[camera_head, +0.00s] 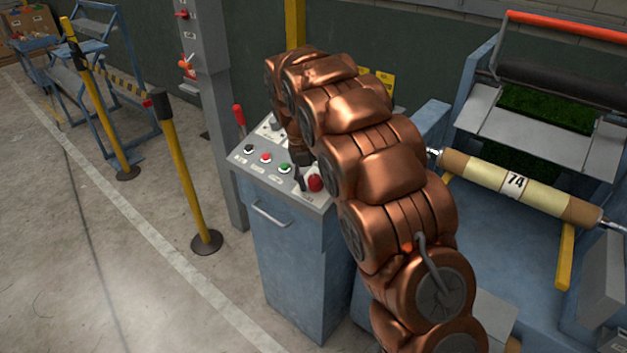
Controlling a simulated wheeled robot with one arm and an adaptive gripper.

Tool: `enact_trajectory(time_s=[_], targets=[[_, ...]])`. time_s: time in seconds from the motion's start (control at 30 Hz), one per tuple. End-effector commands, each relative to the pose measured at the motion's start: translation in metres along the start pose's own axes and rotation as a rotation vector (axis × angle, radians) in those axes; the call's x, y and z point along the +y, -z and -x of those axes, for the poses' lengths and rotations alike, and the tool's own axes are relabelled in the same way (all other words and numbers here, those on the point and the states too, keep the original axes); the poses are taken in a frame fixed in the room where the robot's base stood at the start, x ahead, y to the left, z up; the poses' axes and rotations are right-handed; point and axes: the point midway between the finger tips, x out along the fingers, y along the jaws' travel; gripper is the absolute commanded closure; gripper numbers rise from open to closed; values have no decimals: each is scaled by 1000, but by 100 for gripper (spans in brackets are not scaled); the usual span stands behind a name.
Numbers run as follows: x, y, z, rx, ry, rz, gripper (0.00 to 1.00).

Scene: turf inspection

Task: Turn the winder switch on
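The control panel (250,160) tops a blue-grey cabinet (292,265) left of the winder (545,130). Its sloped face carries a black button (249,148), a red button (266,157), a green button (285,168) and a larger red mushroom button (315,183). A red-handled lever (239,116) stands at its back left. My copper arm arches over the panel from the lower right. I cannot identify the winder switch for certain.
A roll marked 74 (485,172) lies across the winder's front at right. Yellow posts (182,165) with a striped barrier (120,88) stand at left. A grey column (212,90) rises behind the cabinet. The concrete floor (130,290) at lower left is clear.

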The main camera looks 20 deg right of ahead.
Motion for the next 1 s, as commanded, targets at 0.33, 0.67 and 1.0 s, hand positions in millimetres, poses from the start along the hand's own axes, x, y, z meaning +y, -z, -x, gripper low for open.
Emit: enact_trajectory(time_s=[0.33,0.67,1.0], targets=[[0,0,0,0,0,0,86],[0,0,0,0,-6,-19,96],[2,0,-2,1,-56,-192,96]])
